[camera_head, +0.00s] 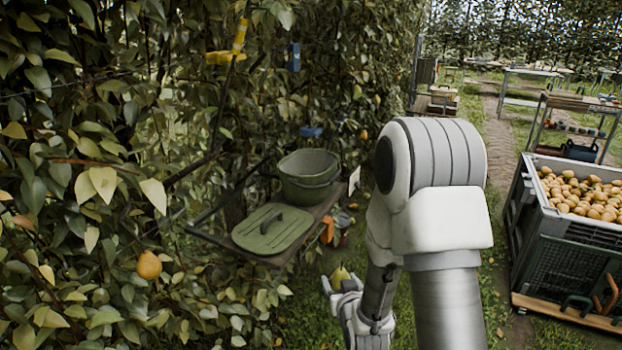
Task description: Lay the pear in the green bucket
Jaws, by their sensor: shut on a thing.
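The green bucket (308,176) stands upright and open on a small wooden shelf against the hedge, left of my arm. Its inside bottom cannot be seen well. Its green lid (271,229) with a dark handle lies flat on the shelf in front of it. My gripper (341,283) is low in the picture, in front of and below the shelf, partly hidden by my own arm. It is shut on a yellow-green pear (340,274), whose top shows above the fingers. The pear is apart from the bucket.
An orange pear (149,265) hangs in the leaves at left. A large crate (570,245) full of pears stands at right. Orange-handled tools (328,231) are beside the shelf (318,217). Tables (530,88) stand farther back along the path. Grass lies beneath my arm.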

